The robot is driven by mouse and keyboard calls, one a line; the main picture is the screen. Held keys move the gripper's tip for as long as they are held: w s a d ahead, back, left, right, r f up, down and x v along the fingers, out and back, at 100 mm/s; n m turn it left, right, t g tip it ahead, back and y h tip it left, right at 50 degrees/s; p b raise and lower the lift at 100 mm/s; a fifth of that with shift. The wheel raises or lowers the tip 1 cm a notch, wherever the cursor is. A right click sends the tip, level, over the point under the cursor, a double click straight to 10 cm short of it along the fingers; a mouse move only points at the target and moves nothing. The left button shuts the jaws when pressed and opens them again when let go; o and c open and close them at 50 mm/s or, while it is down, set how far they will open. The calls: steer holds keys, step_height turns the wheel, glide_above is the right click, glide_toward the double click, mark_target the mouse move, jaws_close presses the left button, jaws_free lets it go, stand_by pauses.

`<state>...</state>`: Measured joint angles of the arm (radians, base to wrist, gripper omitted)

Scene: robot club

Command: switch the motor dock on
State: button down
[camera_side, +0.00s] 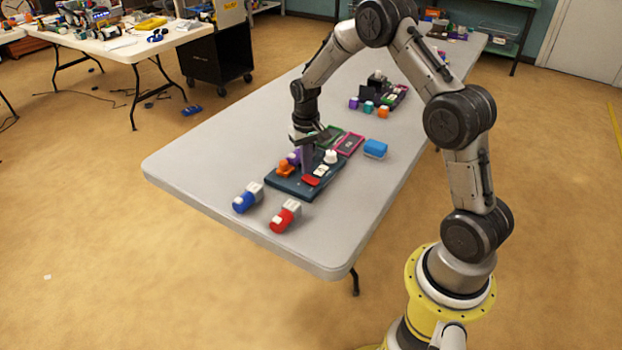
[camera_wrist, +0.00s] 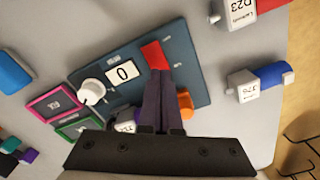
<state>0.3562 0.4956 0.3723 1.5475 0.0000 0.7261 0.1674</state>
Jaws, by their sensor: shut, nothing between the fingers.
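The motor dock (camera_side: 290,190) is a dark blue board flat on the table; it also shows in the wrist view (camera_wrist: 192,62). It carries a red switch (camera_wrist: 153,54), a white panel reading 0 (camera_wrist: 124,73), a white knob (camera_wrist: 92,90) and an orange part (camera_wrist: 185,102). A purple-and-white piece (camera_wrist: 125,122) is at its edge, partly hidden by my gripper. My gripper (camera_side: 306,172) is shut and empty, pointing down over the dock. Its fingertips (camera_wrist: 159,71) are right at the red switch; I cannot tell if they touch it. The switch's lower part is hidden behind them.
A blue-and-white motor (camera_side: 247,198) and a red-and-white motor (camera_side: 286,215) lie in front of the dock. Pink (camera_side: 348,144) and green (camera_side: 329,134) trays and a blue box (camera_side: 375,148) stand behind. The table's left side is clear.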

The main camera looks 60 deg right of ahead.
mark_target(306, 177)
steer(key=shift+f, duration=0.9)
stand_by(0.4)
steer(key=shift+r, duration=3.55)
